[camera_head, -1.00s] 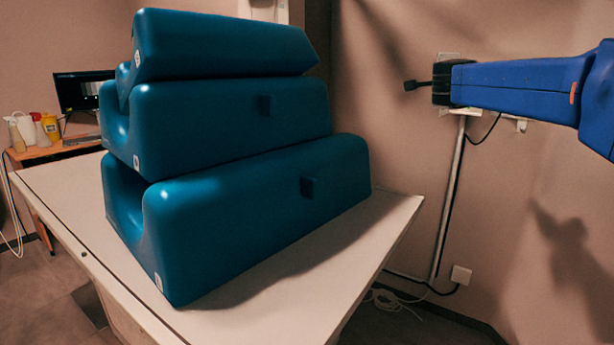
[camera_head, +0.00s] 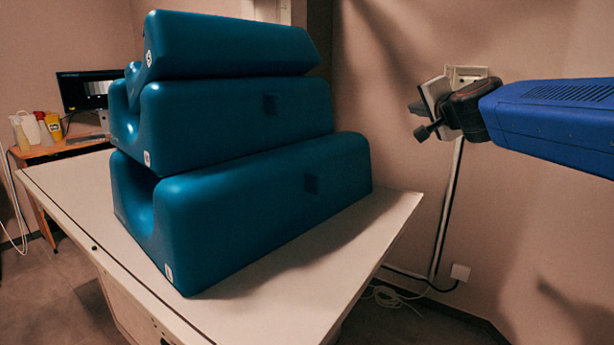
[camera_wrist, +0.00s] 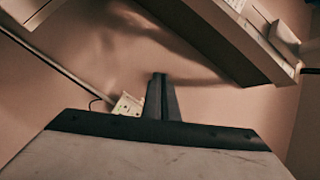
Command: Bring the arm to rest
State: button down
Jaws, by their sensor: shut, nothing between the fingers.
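My gripper (camera_head: 417,108) is at the right in the head view, at the end of my blue arm. It is raised in front of the wall, to the right of the stacked cushions and apart from them. A pale plate and dark wrist parts show behind its fingers. In the wrist view my gripper (camera_wrist: 160,78) has its two dark fingers together, with nothing between them.
Three blue cushions (camera_head: 240,225) are stacked on a white table (camera_head: 300,300). A wall box (camera_head: 468,74) and a vertical pipe (camera_head: 447,215) are behind my gripper. A monitor (camera_head: 85,90) and bottles are at the far left.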

jog(key=s+a+f+n+g+y, duration=0.1)
jog(key=s+a+f+n+g, duration=0.2)
jog(key=s+f, duration=0.6)
jog(key=s+a+f+n+g+y, duration=0.1)
jog(key=s+a+f+n+g, duration=0.15)
jog(key=s+f+n, duration=0.5)
jog(key=s+d+f+g+h, duration=0.1)
jog(key=s+d+f+g, duration=0.2)
jog(key=s+f, duration=0.7)
jog(key=s+d+f+n+g+h, duration=0.1)
jog(key=s+d+f+g+h, duration=0.1)
jog(key=s+f, duration=0.9)
jog(key=shift+s+d+g, duration=0.65)
jog(key=shift+s+d, duration=0.05)
jog(key=shift+d, duration=0.2)
